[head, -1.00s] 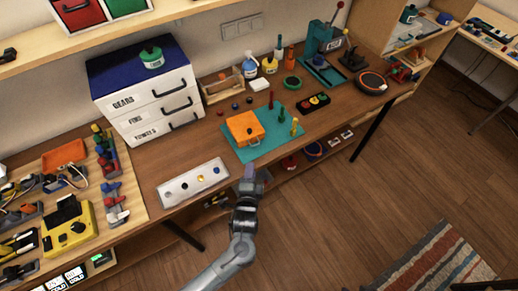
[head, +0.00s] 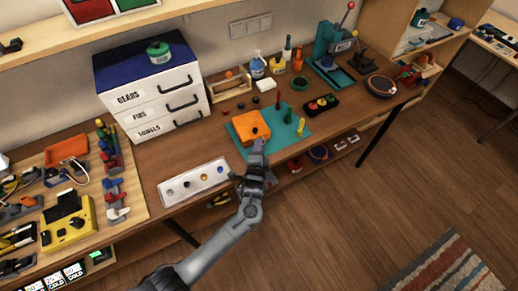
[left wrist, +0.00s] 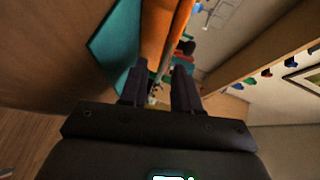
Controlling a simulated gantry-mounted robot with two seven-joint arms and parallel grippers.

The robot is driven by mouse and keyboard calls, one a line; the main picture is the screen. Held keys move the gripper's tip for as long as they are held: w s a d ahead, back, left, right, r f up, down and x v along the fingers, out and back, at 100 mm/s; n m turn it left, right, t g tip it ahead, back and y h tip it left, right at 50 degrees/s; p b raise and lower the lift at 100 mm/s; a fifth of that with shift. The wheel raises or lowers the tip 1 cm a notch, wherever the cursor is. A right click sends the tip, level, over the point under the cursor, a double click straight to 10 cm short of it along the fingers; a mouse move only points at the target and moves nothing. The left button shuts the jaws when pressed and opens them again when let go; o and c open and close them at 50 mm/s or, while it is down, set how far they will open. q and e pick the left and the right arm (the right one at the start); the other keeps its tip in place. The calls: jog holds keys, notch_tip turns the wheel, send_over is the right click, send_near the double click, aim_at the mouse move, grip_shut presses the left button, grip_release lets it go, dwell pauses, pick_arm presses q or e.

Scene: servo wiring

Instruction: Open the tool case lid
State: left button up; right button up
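The orange tool case (head: 251,124) sits on the teal mat (head: 291,122) near the front of the workbench. Its lid looks closed, and a small dark spot shows on its near side. My left gripper (head: 259,147) is at the case's front edge, very close to it; I cannot tell whether it touches. In the left wrist view the two dark fingers (left wrist: 159,88) are apart, with the orange case (left wrist: 160,30) just beyond their tips. No held object shows between them. My right gripper is not in view.
A white drawer unit (head: 150,91) stands behind left. A light tray with round parts (head: 195,182) lies left of my left gripper. Coloured pegs (head: 300,127) stand on the mat right of the case. A black block with coloured buttons (head: 321,104) is further right.

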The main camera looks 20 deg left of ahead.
pick_arm(q)
jog(key=shift+w, duration=0.1)
jog(key=shift+c, duration=0.3)
jog(key=c, duration=0.5)
grip_shut()
jog(key=shift+f, duration=0.1)
dwell(0.6)
